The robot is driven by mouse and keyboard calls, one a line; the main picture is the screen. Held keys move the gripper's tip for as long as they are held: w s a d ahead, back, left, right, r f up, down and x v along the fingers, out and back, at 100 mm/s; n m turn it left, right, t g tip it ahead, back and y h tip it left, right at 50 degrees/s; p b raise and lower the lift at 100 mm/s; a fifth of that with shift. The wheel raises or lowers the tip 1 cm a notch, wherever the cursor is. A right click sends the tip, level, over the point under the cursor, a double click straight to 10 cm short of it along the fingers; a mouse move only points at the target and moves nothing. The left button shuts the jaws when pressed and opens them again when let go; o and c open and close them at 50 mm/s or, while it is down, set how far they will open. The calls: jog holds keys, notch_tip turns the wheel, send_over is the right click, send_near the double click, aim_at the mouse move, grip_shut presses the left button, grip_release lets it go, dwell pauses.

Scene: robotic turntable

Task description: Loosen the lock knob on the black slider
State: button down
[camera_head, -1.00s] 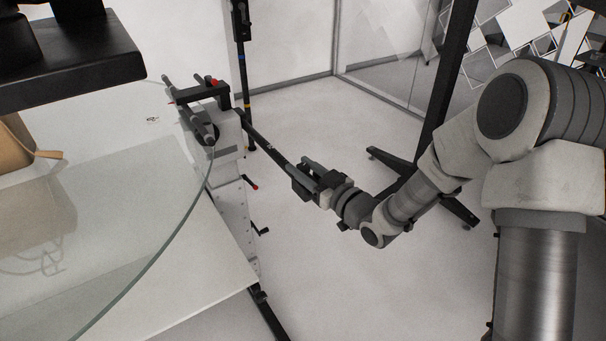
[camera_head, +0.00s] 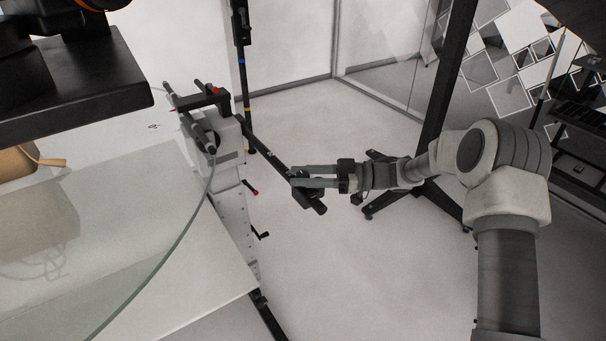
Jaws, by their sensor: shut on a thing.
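A black bar (camera_head: 265,145) slants from the grey-white column down to the right. The black slider (camera_head: 310,200) sits at its lower end. My gripper (camera_head: 299,177) comes in from the right, with its two grey fingers pointing left, nearly level. The fingertips are shut on a small dark part just at the upper end of the slider, which looks like the lock knob. The knob is mostly hidden between the fingers, so its shape and how tight it is cannot be told.
The grey-white column (camera_head: 230,170) carries a black and red clamp at its top. A round glass tabletop (camera_head: 150,230) fills the left. A black stand (camera_head: 440,110) rises behind my arm, its feet spread on the floor. The white floor (camera_head: 350,280) in front is clear.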

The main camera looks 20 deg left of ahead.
jog(key=shift+n+g+h, duration=0.7)
jog(key=shift+n+g, duration=0.5)
jog(key=shift+g, duration=0.4)
jog(key=shift+a+r, duration=0.1)
jog(key=shift+r, duration=0.05)
jog(key=shift+c, duration=2.2)
grip_release()
jog(key=v, duration=1.7)
jog(key=shift+w, duration=0.2)
